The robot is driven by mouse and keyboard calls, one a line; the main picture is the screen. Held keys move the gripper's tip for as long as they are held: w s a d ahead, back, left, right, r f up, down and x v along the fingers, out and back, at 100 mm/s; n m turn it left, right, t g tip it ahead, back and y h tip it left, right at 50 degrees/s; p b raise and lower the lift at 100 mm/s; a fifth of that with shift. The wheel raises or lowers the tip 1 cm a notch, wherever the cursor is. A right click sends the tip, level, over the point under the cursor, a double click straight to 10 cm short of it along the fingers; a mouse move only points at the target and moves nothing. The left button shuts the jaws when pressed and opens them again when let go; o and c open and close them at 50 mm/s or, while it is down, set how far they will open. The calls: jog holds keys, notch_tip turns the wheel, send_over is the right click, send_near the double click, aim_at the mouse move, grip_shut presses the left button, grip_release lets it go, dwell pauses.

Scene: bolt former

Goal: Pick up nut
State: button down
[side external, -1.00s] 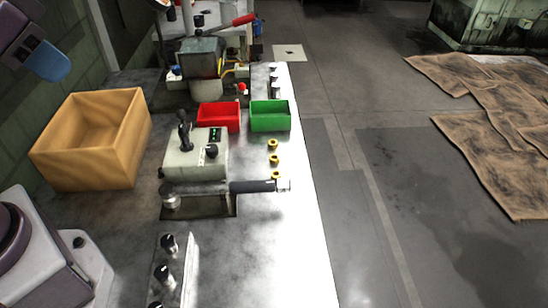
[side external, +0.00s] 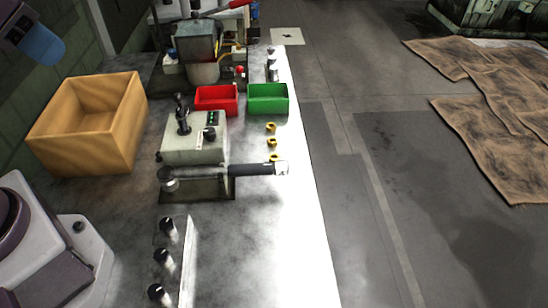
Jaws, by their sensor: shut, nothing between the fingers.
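Three small brass-yellow nuts lie in a row on the bright right part of the bench: a far nut (side external: 270,127), a middle nut (side external: 271,142) and a near nut (side external: 274,157). The near nut is close to the far side of a dark handle's pale end and may be partly hidden by it. Nothing is touching the far and middle nuts. My gripper's fingers do not show; only parts of my arm appear at the left edge.
A green bin (side external: 268,99) and a red bin (side external: 217,99) stand beyond the nuts. A control box (side external: 195,145) with a joystick and a dark handle (side external: 252,170) are nearby. An open yellow box (side external: 85,150) stands left. The bench's right edge drops to floor.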

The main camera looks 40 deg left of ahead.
jog(key=c, duration=0.8)
grip_release()
jog(key=shift+c, duration=0.2)
jog(key=n+g, duration=0.6)
jog(key=n, duration=0.2)
send_over(274, 152)
jog(key=s+d, duration=0.2)
notch_tip(274, 152, down, 23)
notch_tip(274, 152, down, 12)
jog(key=shift+a, duration=0.15)
